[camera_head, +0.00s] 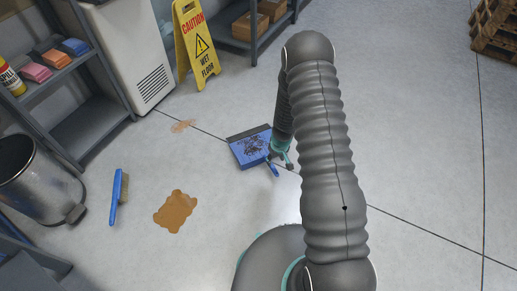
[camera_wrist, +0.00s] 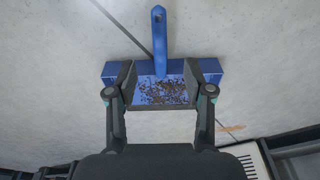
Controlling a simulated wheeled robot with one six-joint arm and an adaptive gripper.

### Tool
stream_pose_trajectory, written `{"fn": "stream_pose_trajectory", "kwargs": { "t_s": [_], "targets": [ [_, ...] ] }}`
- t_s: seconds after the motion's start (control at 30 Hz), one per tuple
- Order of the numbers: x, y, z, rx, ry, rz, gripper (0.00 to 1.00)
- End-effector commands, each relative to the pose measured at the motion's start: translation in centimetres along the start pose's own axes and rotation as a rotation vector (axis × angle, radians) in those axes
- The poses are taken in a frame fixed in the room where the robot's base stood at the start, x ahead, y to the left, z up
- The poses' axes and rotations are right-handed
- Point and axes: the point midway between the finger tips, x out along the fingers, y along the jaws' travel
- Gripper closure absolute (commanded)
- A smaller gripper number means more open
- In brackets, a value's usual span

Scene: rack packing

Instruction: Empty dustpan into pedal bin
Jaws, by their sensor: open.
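The blue dustpan (camera_head: 249,149) lies on the floor with dark debris (camera_wrist: 163,92) in its pan. Its blue handle (camera_wrist: 159,35) points away from my gripper in the wrist view. My gripper (camera_wrist: 159,82) is open, with its fingers spread above the pan on either side of the debris. In the head view my gripper (camera_head: 281,158) is by the dustpan's handle side, partly hidden by my arm. I cannot tell whether it touches the dustpan. The metal pedal bin (camera_head: 39,180) stands at the left edge, with its black pedal at the lower right.
A blue hand brush (camera_head: 119,196) and a brown spill (camera_head: 176,211) lie on the floor between bin and dustpan. A smaller stain (camera_head: 183,126) lies near the yellow wet-floor sign (camera_head: 195,45). Shelves (camera_head: 90,122) line the left.

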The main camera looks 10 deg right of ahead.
Motion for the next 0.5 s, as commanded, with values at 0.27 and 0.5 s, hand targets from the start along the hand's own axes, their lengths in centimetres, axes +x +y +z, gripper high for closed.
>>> {"fn": "stream_pose_trajectory", "kwargs": {
  "t_s": [0.27, 0.5],
  "targets": [
    [0.0, 0.0, 0.0, 0.001, 0.001, 0.0, 0.48],
    [1.1, 0.0, 0.0, 0.002, 0.001, -0.001, 0.48]
  ]
}}
